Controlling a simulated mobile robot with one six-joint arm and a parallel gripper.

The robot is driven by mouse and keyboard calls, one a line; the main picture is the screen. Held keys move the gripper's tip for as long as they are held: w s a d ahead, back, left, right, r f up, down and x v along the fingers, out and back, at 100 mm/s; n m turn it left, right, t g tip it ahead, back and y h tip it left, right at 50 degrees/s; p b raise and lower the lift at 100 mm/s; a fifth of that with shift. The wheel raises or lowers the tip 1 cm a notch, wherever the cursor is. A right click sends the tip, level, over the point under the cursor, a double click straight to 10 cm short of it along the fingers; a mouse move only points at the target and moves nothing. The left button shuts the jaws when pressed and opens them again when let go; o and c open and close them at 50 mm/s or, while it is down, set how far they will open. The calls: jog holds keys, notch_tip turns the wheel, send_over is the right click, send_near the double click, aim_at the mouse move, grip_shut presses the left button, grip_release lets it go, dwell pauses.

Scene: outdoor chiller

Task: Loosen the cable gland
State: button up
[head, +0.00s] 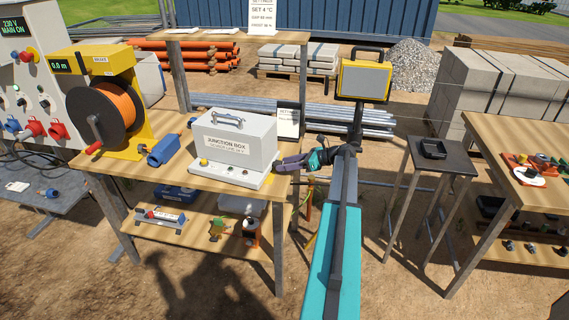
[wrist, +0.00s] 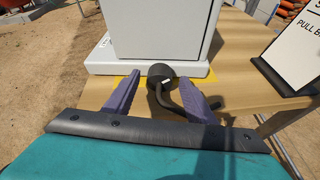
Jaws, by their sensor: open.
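The grey junction box (head: 235,138) stands on its white base on the wooden bench. In the wrist view, the dark round cable gland (wrist: 160,73) sticks out of the front of the box's pale base (wrist: 101,59). A dark cable (wrist: 178,108) bends from the gland down and to the right. My gripper (wrist: 161,78) is open, with one purple finger on each side of the gland and visible gaps to it. In the head view my gripper (head: 284,164) is at the right end of the box's base; the gland cannot be made out there.
A cable reel (head: 104,107) and a blue connector (head: 163,150) are left of the box. A sign (wrist: 298,50) stands close on the right in the wrist view. A small stand with a black tray (head: 434,149) and another bench (head: 525,150) lie to the right.

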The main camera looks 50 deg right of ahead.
jog(key=shift+w+a+f, duration=0.3)
jog(key=shift+w, duration=0.25)
jog(key=c, duration=1)
jog(key=shift+c, duration=0.2)
jog(key=shift+a+n+b, duration=0.1)
jog(key=shift+n+b, duration=0.2)
jog(key=shift+b, duration=0.05)
jog(key=n+b, duration=0.1)
jog(key=n+h+b, duration=0.1)
jog(key=b, duration=0.1)
jog(key=n+t+h+b, duration=0.1)
jog(key=b, duration=0.1)
jog(key=shift+s+a+f, duration=0.15)
jog(key=shift+a+f, duration=0.05)
jog(key=shift+a, duration=0.05)
jog(key=shift+r+n+h+b, duration=0.1)
jog(key=shift+n+h+b, duration=0.5)
jog(key=shift+b, duration=0.6)
jog(key=shift+t, duration=0.3)
